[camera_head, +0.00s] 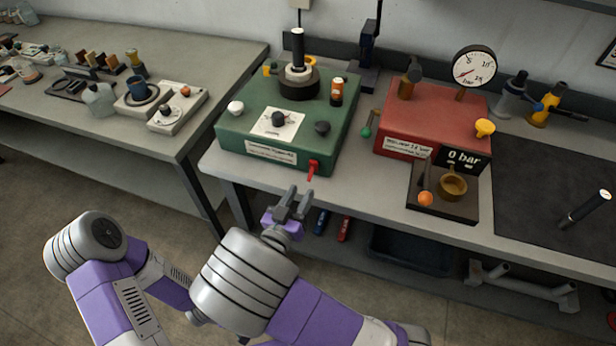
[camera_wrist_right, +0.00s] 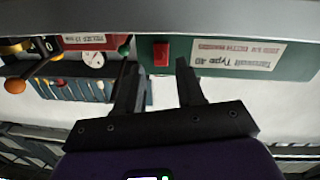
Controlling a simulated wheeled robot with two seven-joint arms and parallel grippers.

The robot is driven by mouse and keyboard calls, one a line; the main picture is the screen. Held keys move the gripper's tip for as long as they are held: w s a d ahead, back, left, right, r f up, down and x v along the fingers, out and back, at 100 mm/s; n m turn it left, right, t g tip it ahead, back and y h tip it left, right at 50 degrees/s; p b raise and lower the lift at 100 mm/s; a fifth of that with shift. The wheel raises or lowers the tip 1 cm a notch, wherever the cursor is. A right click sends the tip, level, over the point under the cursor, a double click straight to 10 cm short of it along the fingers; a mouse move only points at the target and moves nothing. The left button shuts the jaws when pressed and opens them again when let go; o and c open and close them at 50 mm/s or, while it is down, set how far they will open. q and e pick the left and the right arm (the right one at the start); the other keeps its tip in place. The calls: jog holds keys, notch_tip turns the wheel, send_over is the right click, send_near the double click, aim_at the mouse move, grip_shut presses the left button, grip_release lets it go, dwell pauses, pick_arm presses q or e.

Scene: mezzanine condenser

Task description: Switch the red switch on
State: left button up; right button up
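The red switch (camera_head: 313,168) is on the lower front edge of the green box (camera_head: 228,132), near its right corner. In the head view it looks like a small lever that hangs down. In the upside-down right wrist view the red switch (camera_wrist_right: 160,52) shows as a red block on the green front (camera_wrist_right: 205,68), beside a label. My right gripper (camera_head: 298,191) is just in front of and below the switch, with its fingers apart and empty. In the wrist view the right gripper (camera_wrist_right: 157,66) has the switch between and beyond its fingertips, with no contact visible. My left gripper is not seen.
The green box stands on a grey bench (camera_head: 350,190). A red box (camera_head: 440,115) with a gauge (camera_head: 474,66) and a dark tray (camera_head: 440,211) with a brass cup are to the right. A second bench (camera_head: 170,146) with small apparatus is at left. A shelf lies below.

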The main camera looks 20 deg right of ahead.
aim_at(309, 177)
jog(key=b+x, duration=0.1)
jog(key=x, duration=0.5)
jog(key=shift+w+d, duration=0.1)
jog(key=shift+d, duration=0.05)
grip_shut()
